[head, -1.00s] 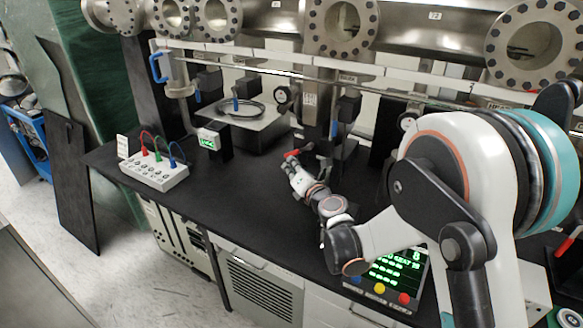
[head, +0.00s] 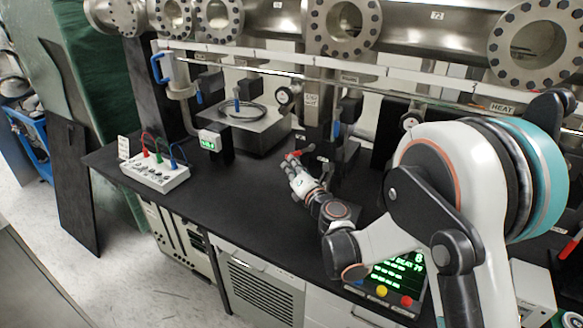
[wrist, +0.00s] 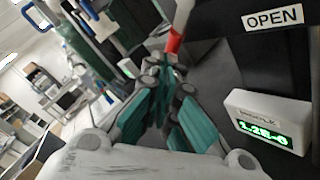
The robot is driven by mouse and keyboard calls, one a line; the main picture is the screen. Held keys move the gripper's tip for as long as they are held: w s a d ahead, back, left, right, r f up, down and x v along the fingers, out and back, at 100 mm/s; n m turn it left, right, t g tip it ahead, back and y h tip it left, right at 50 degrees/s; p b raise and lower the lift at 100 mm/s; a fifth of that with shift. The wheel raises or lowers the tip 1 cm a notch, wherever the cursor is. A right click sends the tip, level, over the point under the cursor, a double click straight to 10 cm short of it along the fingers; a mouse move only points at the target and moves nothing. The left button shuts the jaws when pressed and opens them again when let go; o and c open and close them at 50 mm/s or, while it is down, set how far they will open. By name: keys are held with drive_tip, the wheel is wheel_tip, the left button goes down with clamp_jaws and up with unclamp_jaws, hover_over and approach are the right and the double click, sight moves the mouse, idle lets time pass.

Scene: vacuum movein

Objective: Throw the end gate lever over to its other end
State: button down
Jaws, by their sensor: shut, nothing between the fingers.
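The lever's red handle (head: 294,155) shows at the tip of my gripper, beside the dark upright column in the middle of the bench. My gripper (head: 294,168) is shut and empty, reaching away from me over the bench. In the wrist view the red handle (wrist: 174,42) rises just beyond the shut fingertips (wrist: 166,72). They look very close to its lower end, but I cannot tell whether they touch. A white OPEN label (wrist: 273,18) is on the dark panel to the right of the handle. The lever's pivot is hidden.
A small readout box with green digits (wrist: 268,120) stands close to the right of my fingers. A white box with coloured leads (head: 155,175) sits on the left of the bench (head: 235,210). Large steel flanges (head: 343,27) and a long rail run above. Bench space left of my gripper is clear.

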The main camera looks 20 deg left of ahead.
drive_tip(key=shift+a+r+b, duration=0.25)
drive_tip(key=shift+a+b, duration=0.05)
idle(0.5)
drive_tip(key=shift+w+a+r, duration=0.1)
drive_tip(key=shift+a+r, duration=0.3)
drive_tip(key=shift+r, duration=0.35)
drive_tip(key=shift+a+r, duration=0.4)
drive_tip(key=shift+r, duration=0.6)
idle(0.7)
